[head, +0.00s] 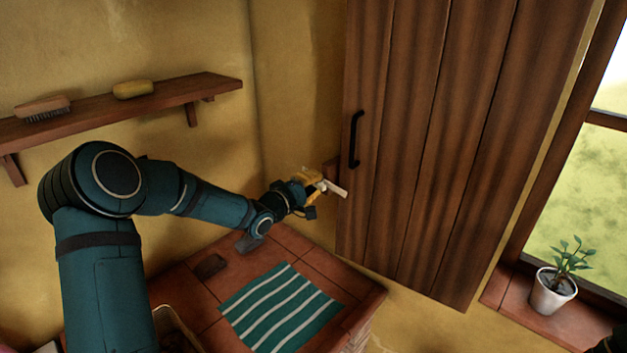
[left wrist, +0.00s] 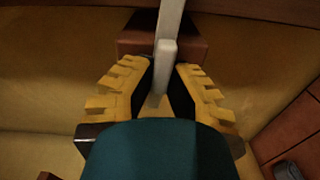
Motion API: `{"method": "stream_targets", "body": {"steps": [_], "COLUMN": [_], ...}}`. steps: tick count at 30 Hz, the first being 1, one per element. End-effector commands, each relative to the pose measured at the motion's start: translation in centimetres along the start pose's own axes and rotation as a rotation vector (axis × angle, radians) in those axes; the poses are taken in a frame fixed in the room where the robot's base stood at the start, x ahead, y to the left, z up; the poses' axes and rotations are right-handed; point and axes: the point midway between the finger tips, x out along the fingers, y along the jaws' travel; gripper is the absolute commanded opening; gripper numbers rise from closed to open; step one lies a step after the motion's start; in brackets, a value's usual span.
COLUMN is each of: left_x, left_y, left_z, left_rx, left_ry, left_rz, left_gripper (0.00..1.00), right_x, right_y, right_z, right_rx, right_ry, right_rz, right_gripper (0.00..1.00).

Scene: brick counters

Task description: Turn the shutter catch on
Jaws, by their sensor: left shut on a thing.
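The shutter catch is a pale bar (head: 335,187) at the left edge of the brown plank shutter (head: 425,130). In the left wrist view the pale catch (left wrist: 167,50) runs up from between the fingers, in front of a reddish-brown block (left wrist: 190,45) on the wall. My left gripper (head: 318,183) has its yellow fingers around the catch; in the left wrist view the gripper (left wrist: 163,85) is shut on it, one finger on each side. The right gripper cannot be made out; only a dark part shows at the lower right corner of the head view.
A black handle (head: 355,139) stands out from the shutter. Below is a tiled counter (head: 195,285) with a green striped cloth (head: 282,308). A wall shelf (head: 95,122) holds a brush (head: 43,108) and a yellow sponge-like block (head: 133,89). A potted plant (head: 552,290) stands on the windowsill.

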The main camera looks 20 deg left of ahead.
Motion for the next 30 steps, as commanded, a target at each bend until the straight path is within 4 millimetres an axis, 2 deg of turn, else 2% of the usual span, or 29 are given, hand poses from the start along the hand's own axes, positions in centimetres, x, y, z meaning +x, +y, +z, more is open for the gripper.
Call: {"method": "stream_targets", "body": {"steps": [9, 23, 24, 26, 27, 30], "left_x": [0.10, 0.11, 0.11, 0.11, 0.10, 0.07], "left_y": [0.16, 0.16, 0.16, 0.14, 0.12, 0.05], "left_z": [0.02, 0.04, 0.05, 0.06, 0.06, 0.05], "left_rx": [-0.094, -0.108, -0.108, -0.107, -0.107, -0.107], "left_ry": [0.000, -0.001, -0.001, -0.001, -0.001, -0.001], "left_rz": [0.006, 0.006, 0.006, 0.006, 0.005, 0.004], "left_gripper": [0.00, 0.00, 0.18, 0.39, 0.45, 0.45], "right_x": [-0.10, -0.12, -0.12, -0.12, -0.12, -0.11], "right_y": [-0.04, -0.05, -0.05, -0.05, -0.05, -0.05], "right_z": [-0.02, -0.02, -0.02, -0.01, -0.01, -0.01], "right_rx": [0.000, 0.000, 0.000, 0.000, 0.000, 0.000], "right_ry": [0.000, 0.000, 0.000, 0.000, 0.000, 0.000], "right_rz": [0.000, 0.000, 0.000, 0.000, 0.000, 0.000], "right_gripper": [0.47, 0.47, 0.47, 0.47, 0.47, 0.47]}}
